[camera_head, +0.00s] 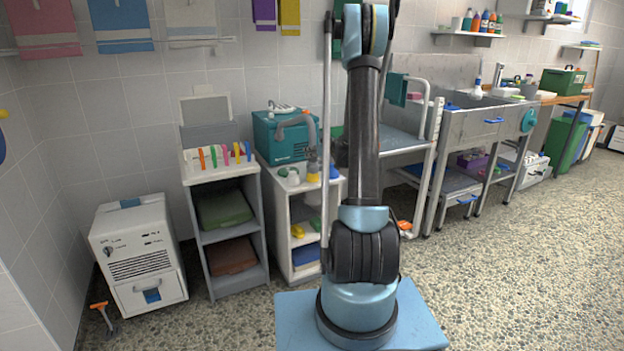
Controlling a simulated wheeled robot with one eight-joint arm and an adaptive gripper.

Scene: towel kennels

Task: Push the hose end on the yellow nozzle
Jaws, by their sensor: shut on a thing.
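A grey hose (299,121) arches out of the teal dryer (280,144) on the low shelf unit. Its end hangs down over the yellow nozzle (313,172), which stands upright on the unit's top. The hose end is at or just above the nozzle; I cannot tell whether they touch. My arm rises through the middle of the view and hides much of this spot. A dark part of my gripper (339,153) shows just right of the hose end, shut on the hose; its fingers are mostly hidden.
A grey shelf unit (222,222) with coloured pegs and folded towels is to the left, then a white cabinet (137,256). A steel sink (470,128) is to the right. The right floor is clear.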

